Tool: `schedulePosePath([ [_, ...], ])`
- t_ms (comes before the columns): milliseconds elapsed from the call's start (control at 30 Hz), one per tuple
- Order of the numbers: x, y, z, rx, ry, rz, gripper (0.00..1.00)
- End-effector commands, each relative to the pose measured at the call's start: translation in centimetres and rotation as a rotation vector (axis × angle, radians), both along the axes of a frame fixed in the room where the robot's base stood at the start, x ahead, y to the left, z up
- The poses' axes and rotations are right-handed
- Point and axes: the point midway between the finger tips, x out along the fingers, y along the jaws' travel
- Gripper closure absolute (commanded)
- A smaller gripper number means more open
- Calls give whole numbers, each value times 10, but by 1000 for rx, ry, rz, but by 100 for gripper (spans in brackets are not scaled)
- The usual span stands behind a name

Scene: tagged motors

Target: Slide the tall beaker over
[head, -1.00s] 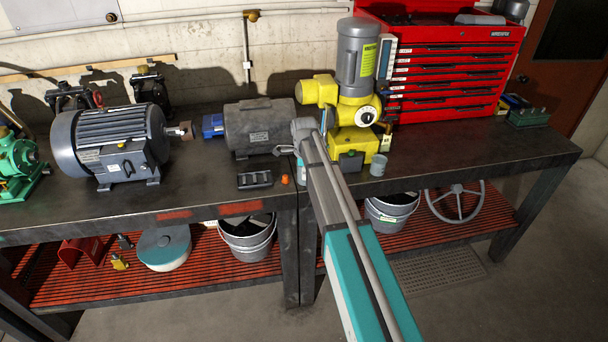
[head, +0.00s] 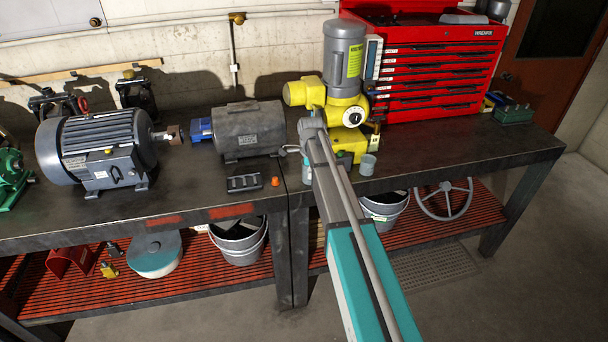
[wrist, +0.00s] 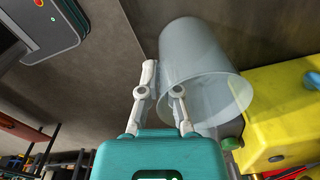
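A clear, pale beaker (wrist: 198,75) fills the middle of the wrist view, its open rim toward the lower right. My gripper (wrist: 165,82) has two pale fingers with a visible gap between their tips. The right finger overlaps the beaker's wall, and the left finger lies just outside its left edge. I cannot tell whether they touch or pinch it. In the head view my arm hides the fingers. A pale bit of a vessel (head: 307,173) shows beside my arm at the bench front.
The yellow pump (head: 346,108) stands close behind my arm and beside the beaker in the wrist view (wrist: 280,110). A grey cup (head: 368,165) is to the right. A black tray (head: 245,183) and orange piece (head: 275,181) lie left. The right bench top (head: 450,150) is clear.

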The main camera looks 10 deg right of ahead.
Motion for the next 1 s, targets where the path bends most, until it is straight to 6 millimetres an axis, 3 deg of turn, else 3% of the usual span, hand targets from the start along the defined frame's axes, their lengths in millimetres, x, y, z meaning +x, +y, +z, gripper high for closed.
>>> schedulePosePath([
  [467,4,-10,0,-5,-4,-6,100],
  [733,5,-11,0,-6,-6,-7,51],
  [1000,6,-11,0,-8,-6,-7,51],
])
